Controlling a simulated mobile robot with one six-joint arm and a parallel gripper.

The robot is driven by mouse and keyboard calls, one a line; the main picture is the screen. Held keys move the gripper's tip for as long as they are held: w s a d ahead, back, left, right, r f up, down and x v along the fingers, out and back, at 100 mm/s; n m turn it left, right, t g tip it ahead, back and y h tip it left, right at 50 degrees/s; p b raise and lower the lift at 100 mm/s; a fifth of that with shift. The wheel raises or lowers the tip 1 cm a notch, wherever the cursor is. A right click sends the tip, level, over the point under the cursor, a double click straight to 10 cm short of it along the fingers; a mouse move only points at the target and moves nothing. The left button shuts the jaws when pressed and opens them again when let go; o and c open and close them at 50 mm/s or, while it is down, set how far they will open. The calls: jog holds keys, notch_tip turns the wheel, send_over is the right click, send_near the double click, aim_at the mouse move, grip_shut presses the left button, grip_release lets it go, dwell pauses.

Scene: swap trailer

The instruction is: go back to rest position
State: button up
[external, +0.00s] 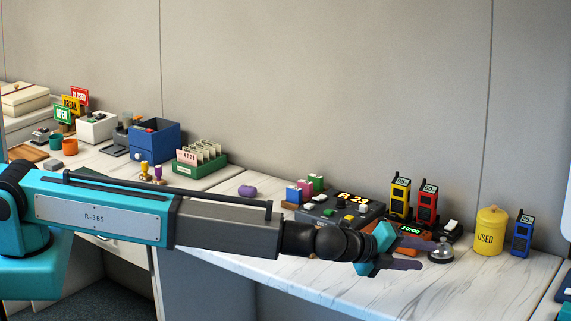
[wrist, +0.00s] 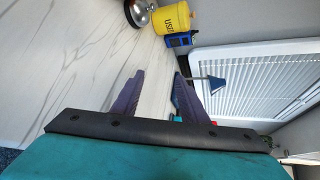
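My arm stretches across the front of the marble counter (external: 350,285) in the external view. My gripper (external: 415,255) is at its right end, close to the silver bell (external: 441,252). In the wrist view my gripper (wrist: 160,77) has its two purple fingers spread apart, with only the pale counter seen between them. It is open and empty. I cannot tell its exact height above the counter.
A console (external: 342,208), a yellow radio (external: 400,197), a red radio (external: 427,203), a yellow USED canister (external: 489,232) and a blue radio (external: 522,234) stand near my gripper. A blue drawer box (external: 155,140) and a green card tray (external: 200,160) stand farther left.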

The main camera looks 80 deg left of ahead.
jog(key=s+d+f+m+h, duration=0.4)
jog(key=s+d+f+m, duration=0.25)
jog(key=d, duration=0.35)
jog(key=s+d+f+m+h, duration=0.3)
jog(key=s+d+f+m, duration=0.25)
jog(key=d+m, duration=0.4)
jog(key=s+a+f+n+g+y, duration=0.4)
jog(key=s+a+f+n, duration=0.65)
jog(key=a, duration=0.25)
jog(key=s+a+f+n+g+y, duration=0.35)
jog(key=s+a+f+n, duration=0.55)
jog(key=a+f, duration=0.4)
jog(key=s+a+f+n+g, duration=0.4)
jog(key=s+a+n, duration=0.1)
jog(key=s, duration=0.6)
jog(key=s+d+f+n+g+h, duration=0.1)
jog(key=s+n, duration=0.4)
jog(key=s, duration=0.7)
jog(key=s+d+f+n+g+h, duration=0.1)
jog(key=s+n+g, duration=0.4)
jog(key=s, duration=0.7)
jog(key=shift+d+f+n+g+h+b, duration=0.15)
jog(key=shift+f+n+g+h+b, duration=0.3)
jog(key=shift+g+h, duration=0.4)
jog(key=shift+w, duration=0.1)
